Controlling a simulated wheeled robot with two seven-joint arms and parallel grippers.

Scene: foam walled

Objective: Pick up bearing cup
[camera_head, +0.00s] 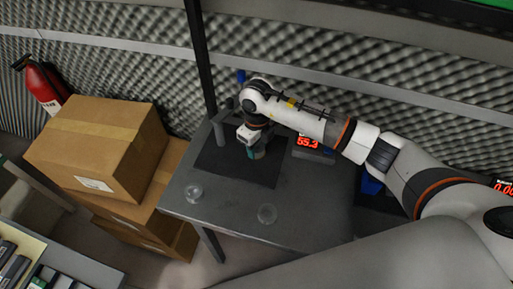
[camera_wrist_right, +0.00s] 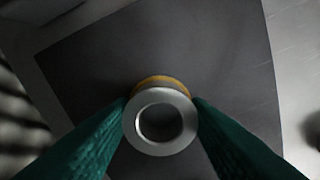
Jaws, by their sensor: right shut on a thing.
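The bearing cup (camera_wrist_right: 160,149) is a short metal ring with a round hole and a yellow-orange band on its far side in the right wrist view. My right gripper (camera_wrist_right: 161,106) is shut on it, with one green finger against each side. In the head view my right gripper (camera_head: 257,155) points down over the dark mat (camera_head: 238,178) on the grey table. The cup is hidden there by the gripper. I cannot tell whether it touches the mat. My left gripper is not in view.
A device with a red "55.3" display (camera_head: 313,150) stands right of the gripper. Two clear round items (camera_head: 194,192) (camera_head: 267,213) lie near the table's front. Cardboard boxes (camera_head: 95,150) stand left. A dark post (camera_head: 201,60) rises behind the table.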

